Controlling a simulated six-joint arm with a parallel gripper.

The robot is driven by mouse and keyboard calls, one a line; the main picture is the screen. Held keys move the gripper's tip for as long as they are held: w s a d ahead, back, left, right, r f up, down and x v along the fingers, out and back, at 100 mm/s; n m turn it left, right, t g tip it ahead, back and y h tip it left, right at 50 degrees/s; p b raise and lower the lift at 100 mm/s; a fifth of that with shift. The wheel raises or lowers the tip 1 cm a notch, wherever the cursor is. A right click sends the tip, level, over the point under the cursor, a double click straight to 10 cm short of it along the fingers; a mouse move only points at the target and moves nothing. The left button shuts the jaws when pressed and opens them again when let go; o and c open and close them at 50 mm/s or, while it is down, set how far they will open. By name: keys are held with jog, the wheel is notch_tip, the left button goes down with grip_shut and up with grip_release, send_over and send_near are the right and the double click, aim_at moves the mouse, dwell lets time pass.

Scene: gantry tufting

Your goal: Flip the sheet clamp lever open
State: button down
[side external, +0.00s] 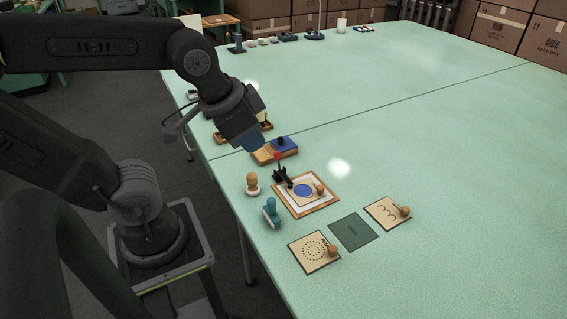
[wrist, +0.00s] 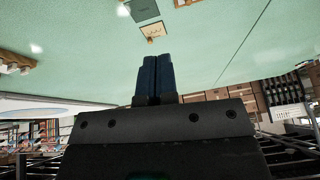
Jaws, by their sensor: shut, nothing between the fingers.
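The sheet clamp (side external: 281,176) is a small black fixture at the far left edge of a wood-framed board (side external: 318,209) bearing a white sheet with a blue disc. Its lever (side external: 278,160) has a red tip and appears to stand up from the black body; its exact angle is too small to tell. My gripper (side external: 256,148) has blue fingers, pressed together and empty, above and left of the lever in the side view, apart from it. In the wrist view the shut fingers (wrist: 155,58) point over the green table; the clamp is not visible there.
A blue pad on a wooden block (side external: 284,147) stands behind the clamp. A wooden-handled stamp (side external: 252,184) and a teal one (side external: 271,212) stand left of the board. Patterned cards (side external: 308,262) and a dark green mat (side external: 353,232) lie in front. The table's right side is clear.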

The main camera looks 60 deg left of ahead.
aim_at(280, 156)
jog(key=w+a+f+m+g+y, duration=0.2)
jog(key=w+f+m+y, duration=0.5)
jog(key=m, duration=0.9)
jog(key=w+a+f+m+g+y, duration=0.3)
jog(key=w+f+m+g+y, duration=0.2)
jog(key=w+f+m, duration=0.6)
jog(key=w+m+y, duration=0.1)
jog(key=m, duration=0.5)
jog(key=shift+f+m+y, duration=0.3)
jog(key=shift+f+y, duration=0.1)
jog(key=shift+a, duration=0.15)
jog(key=x, duration=1.3)
jog(key=shift+s+a+f, duration=0.1)
jog(key=shift+s+a, duration=0.2)
jog(key=shift+a, duration=0.1)
